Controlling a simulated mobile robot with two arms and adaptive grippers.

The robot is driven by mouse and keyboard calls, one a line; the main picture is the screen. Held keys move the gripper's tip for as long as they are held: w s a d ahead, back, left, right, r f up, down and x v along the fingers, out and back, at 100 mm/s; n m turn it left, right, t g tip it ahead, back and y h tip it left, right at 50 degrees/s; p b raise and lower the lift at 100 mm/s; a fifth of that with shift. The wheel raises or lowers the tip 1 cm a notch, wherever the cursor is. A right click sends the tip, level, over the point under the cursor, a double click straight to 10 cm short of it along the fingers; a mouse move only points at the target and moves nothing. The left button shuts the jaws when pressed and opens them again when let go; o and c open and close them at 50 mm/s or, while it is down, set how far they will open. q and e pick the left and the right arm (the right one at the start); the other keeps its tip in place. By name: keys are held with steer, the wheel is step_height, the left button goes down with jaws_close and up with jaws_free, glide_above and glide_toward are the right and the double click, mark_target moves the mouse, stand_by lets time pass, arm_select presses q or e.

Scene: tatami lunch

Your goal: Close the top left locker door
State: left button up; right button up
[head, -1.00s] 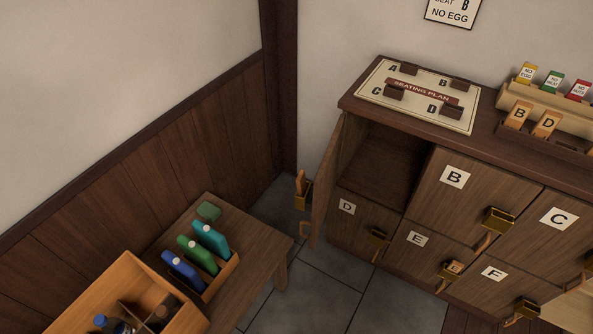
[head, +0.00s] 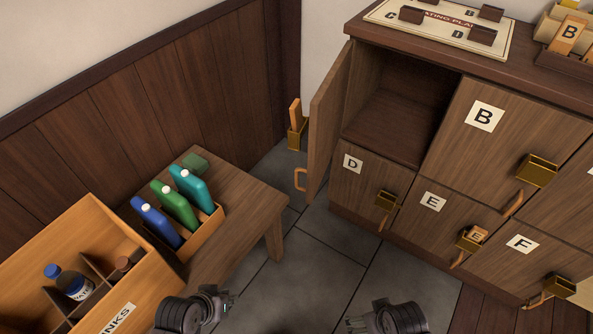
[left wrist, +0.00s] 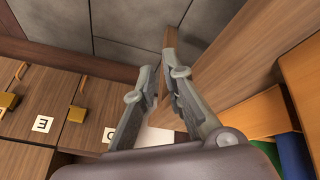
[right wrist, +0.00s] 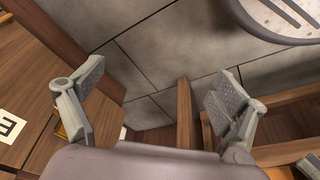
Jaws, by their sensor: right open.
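In the head view the top left locker door (head: 327,120) is brown wood and stands swung open at the cabinet's left edge. It has an orange handle (head: 300,180) and a brass holder with an orange tag (head: 296,125) on its outer face. The compartment (head: 400,110) behind it looks empty. My left gripper (head: 222,298) is low in the head view, in front of the bench and well apart from the door. My right gripper (right wrist: 152,88) is open and empty, also apart from the door.
Locker door B (head: 470,150) and the lower doors D (head: 365,190), E (head: 425,225) and F (head: 520,265) look closed. A low bench (head: 250,195) with bottles stands left, beside a drinks box (head: 150,262). Grey floor (head: 310,270) lies clear between bench and lockers.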

arm_select(q)
steer(key=w+d+r+n+t+h+b, duration=0.1)
steer(key=w+d+r, duration=0.1)
steer(key=w, duration=0.2)
steer(key=w+d+r+n+t+h+b, duration=0.1)
steer(key=w+d+r+h, duration=0.1)
steer(key=w+r, duration=0.1)
steer(key=w+d+r+n+t+h, duration=0.1)
steer(key=w+d+r+t, duration=0.1)
steer(key=w, duration=0.3)
steer(key=shift+d+r+n+h+b, duration=0.2)
steer(key=shift+d+n+h+b, duration=0.2)
steer(key=shift+d, duration=0.15)
jaws_close()
steer(key=w+d+r+n+t+h+b, duration=0.1)
steer(key=w+r+n+t+h+b, duration=0.15)
steer(key=w+r+n, duration=0.35)
steer(key=w+d+r+n+t+h+b, duration=0.1)
steer(key=w+r+t, duration=0.2)
steer(key=r, duration=0.5)
steer(key=w+d+p, duration=0.1)
steer(key=w+d, duration=0.5)
steer(key=d, duration=0.3)
steer(key=shift+w+d, duration=0.15)
steer(key=shift+w, duration=0.05)
arm_select(e)
steer(key=s+x, duration=0.1)
steer(key=x, duration=0.6)
steer(key=shift+s+f, duration=0.45)
